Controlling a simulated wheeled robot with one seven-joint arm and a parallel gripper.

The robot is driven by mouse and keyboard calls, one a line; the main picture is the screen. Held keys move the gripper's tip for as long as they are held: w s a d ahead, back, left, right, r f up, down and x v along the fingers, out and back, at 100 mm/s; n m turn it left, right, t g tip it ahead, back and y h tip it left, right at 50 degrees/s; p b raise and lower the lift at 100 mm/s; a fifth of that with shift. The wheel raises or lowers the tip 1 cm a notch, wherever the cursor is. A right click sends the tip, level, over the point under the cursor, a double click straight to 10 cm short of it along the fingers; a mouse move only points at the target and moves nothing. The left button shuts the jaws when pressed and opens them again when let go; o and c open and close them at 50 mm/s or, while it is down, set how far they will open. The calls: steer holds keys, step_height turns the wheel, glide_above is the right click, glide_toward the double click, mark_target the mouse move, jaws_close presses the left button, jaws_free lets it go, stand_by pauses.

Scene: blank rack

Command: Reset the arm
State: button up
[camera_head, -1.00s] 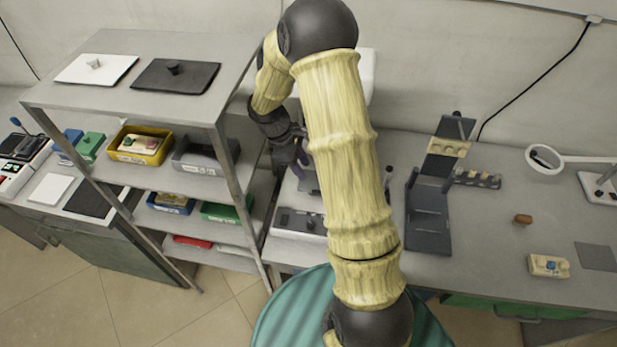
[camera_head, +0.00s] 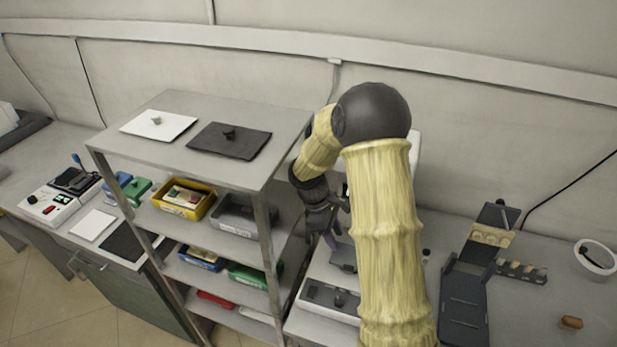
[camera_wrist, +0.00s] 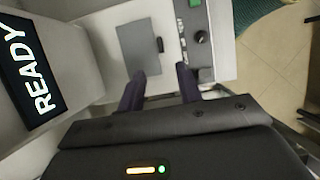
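My arm is bent, with its elbow high in front of the bench in the head view. My gripper (camera_head: 335,240) hangs beside the right side of the rack, above a white machine (camera_head: 322,298), and is partly hidden by shadow and my arm. In the wrist view my gripper (camera_wrist: 160,87) has its two dark fingers apart with nothing between them. Below and beyond them is the machine's white top (camera_wrist: 168,30) with a grey plate (camera_wrist: 139,46) and a black knob (camera_wrist: 201,37). A screen reading READY (camera_wrist: 30,65) stands at the left.
The metal rack (camera_head: 262,172) stands close left of my gripper, with a white panel (camera_head: 158,125) and a dark panel (camera_head: 230,140) on top and several bins below. A dark stand (camera_head: 463,305) is on the bench at the right. A ring-shaped lamp (camera_head: 596,257) is farther right.

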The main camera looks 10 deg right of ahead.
steer(key=s+a+r+m+t+y, duration=0.2)
steer(key=s+r+m, duration=0.3)
steer(key=s, duration=0.2)
steer(key=s+a+r+m+t+y, duration=0.1)
steer(key=s+a+r+m+t, duration=0.2)
steer(key=s+m, duration=0.3)
steer(key=shift+s+a+r+y, duration=0.3)
steer(key=shift+s+r+y, duration=0.15)
steer(key=shift+r, duration=0.45)
